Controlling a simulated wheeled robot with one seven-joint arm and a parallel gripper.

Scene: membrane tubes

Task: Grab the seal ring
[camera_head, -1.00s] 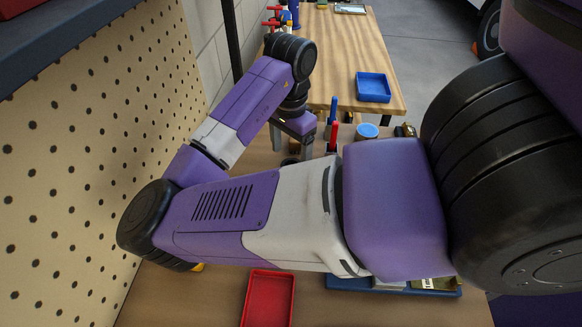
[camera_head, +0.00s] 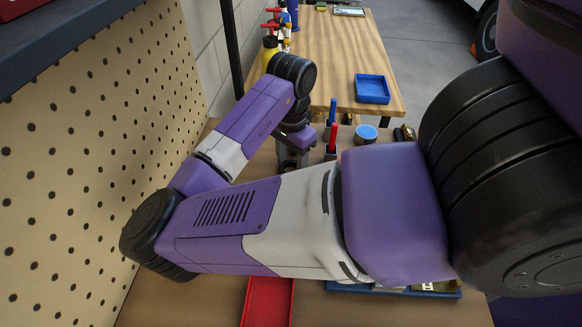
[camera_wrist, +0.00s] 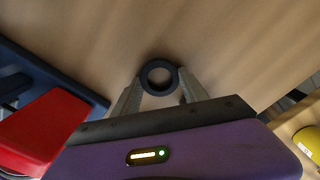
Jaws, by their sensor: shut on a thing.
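The seal ring (camera_wrist: 158,66) is a dark ring, seen in the wrist view between the two grey fingers of my gripper (camera_wrist: 160,88). The fingers press on it from both sides, and its open centre shows the wooden table surface behind it. In the head view my gripper (camera_head: 291,156) points down over the workbench at the far end of my arm. The ring itself cannot be made out there.
A blue and a red upright piece (camera_head: 332,135) stand just right of my gripper, with a round blue-topped container (camera_head: 367,133) beyond. A blue tray (camera_head: 372,89) sits on the far table. A red tray (camera_head: 268,302) lies near the front. A pegboard (camera_head: 70,170) borders the left.

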